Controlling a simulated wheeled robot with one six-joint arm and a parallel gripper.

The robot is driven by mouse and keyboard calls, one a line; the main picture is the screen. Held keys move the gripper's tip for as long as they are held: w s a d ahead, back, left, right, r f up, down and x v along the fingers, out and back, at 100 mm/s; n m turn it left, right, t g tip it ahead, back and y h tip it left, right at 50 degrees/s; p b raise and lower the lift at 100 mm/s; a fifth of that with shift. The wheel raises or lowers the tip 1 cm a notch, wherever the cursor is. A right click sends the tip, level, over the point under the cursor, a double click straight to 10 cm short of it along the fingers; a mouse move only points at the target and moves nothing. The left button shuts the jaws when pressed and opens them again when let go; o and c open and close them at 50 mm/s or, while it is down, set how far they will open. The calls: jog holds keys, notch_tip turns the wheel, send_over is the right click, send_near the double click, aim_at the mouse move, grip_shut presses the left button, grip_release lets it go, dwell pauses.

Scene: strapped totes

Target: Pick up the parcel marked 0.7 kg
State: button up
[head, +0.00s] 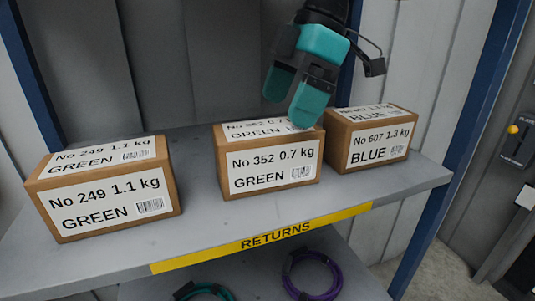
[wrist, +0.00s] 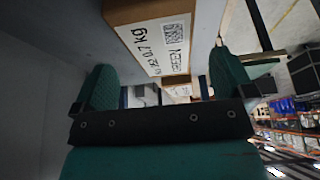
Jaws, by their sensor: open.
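The parcel marked No 352 0.7 kg GREEN (head: 270,165) is a brown box with white labels in the middle of the grey shelf. My gripper (head: 293,108) is open and empty, with teal fingers pointing down above the parcel's top right part. One fingertip overlaps the parcel's top edge in the head view; I cannot tell if it touches. In the wrist view both fingers of my gripper (wrist: 165,90) are spread apart.
A parcel marked No 249 1.1 kg GREEN (head: 105,195) stands to the left. A parcel marked No 607 1.3 kg BLUE (head: 378,145) stands close on the right. The shelf (head: 205,225) has a yellow RETURNS strip (head: 265,240). Coiled teal and purple cables (head: 312,277) lie below.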

aim_at(269, 127)
jog(key=shift+s+a, duration=0.15)
jog(key=shift+a, duration=0.25)
jog(key=shift+a+b+x, duration=0.2)
jog(key=shift+b+x, duration=1.15)
jog(key=shift+x, duration=1.25)
jog(key=shift+f, duration=0.2)
jog(key=shift+c, duration=0.2)
jog(key=shift+r, duration=0.1)
jog(key=c, duration=1.4)
jog(key=shift+o, duration=0.2)
